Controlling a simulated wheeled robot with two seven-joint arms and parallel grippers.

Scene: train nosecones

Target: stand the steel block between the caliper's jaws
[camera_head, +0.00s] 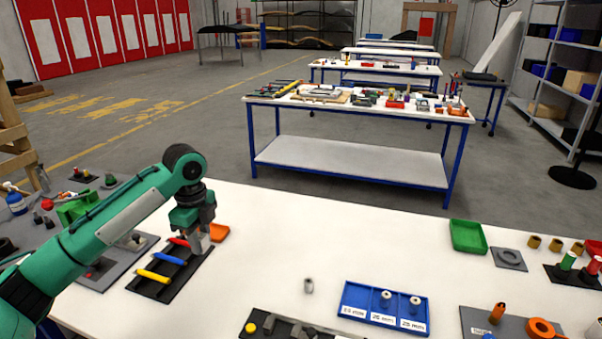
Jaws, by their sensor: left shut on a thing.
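My left gripper (202,236) comes in from the left and is low over the far end of a black rack. It is shut on a small light grey block (205,243), which looks like the steel block; the fingers partly hide it. I cannot tell whether the block touches anything below. I cannot make out the caliper for certain; dark grey pieces on a black board (248,331) are cut off by the bottom edge. My right gripper is not in view.
The black rack (150,289) holds red, blue and yellow handles, with an orange piece (218,232) beside it. A small metal piece (308,286) stands alone mid-table. A blue tray (362,296) and a green tray (468,237) lie to the right. The table's middle is mostly clear.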

